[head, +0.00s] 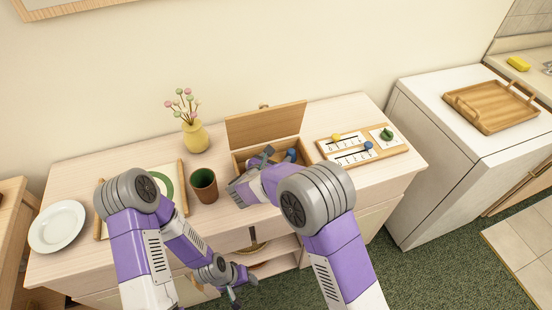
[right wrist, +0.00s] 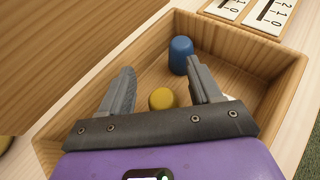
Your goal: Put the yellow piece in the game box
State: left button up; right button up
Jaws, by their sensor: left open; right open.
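The wooden game box (head: 297,152) stands on the dresser with its lid (head: 265,125) raised. In the right wrist view a yellow piece (right wrist: 162,98) lies inside the box (right wrist: 285,68), between my open right fingers (right wrist: 160,90) and not gripped. A blue piece (right wrist: 181,55) stands behind it, near the right finger. In the head view my right gripper (head: 257,160) reaches into the box and hides the yellow piece there. My left gripper (head: 238,284) is open and empty, low in front of the dresser.
A scoring board (head: 393,152) with yellow and blue pegs and a green piece lies right of the box. A brown cup (head: 203,186), yellow vase (head: 195,138) and white plate (head: 58,227) stand to the left. A wooden tray (head: 490,108) is on the white appliance.

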jog(key=shift+r+p, duration=0.65)
jog(key=shift+r, duration=0.05)
jog(key=p+v, duration=0.1)
jog(key=v, duration=1.1)
jog(key=shift+p, duration=0.35)
